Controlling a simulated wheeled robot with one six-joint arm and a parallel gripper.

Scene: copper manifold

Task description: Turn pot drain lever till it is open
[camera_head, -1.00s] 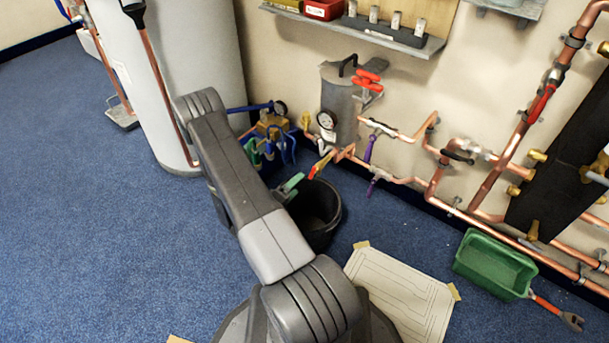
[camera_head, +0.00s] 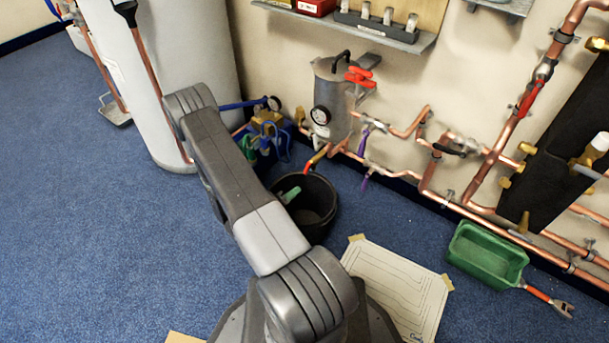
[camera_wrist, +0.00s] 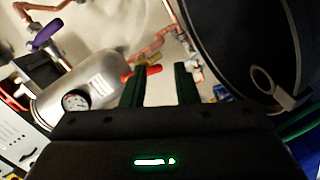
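My gripper (camera_head: 290,194) shows as a green tip over the bucket, below and left of the lever; my arm hides the rest. In the wrist view my gripper (camera_wrist: 162,84) has its two dark green fingers apart, nothing held. The red lever (camera_wrist: 152,70) shows near the left fingertip there; the depth gap is unclear.
A black bucket (camera_head: 326,222) stands under the lever and fills the wrist view's right side (camera_wrist: 235,50). Copper pipes (camera_head: 405,174) run along the wall to the right. A blue-hosed fitting (camera_head: 268,130) is left of the pot. Paper sheet (camera_head: 395,285) and green tray (camera_head: 487,255) lie on the floor.

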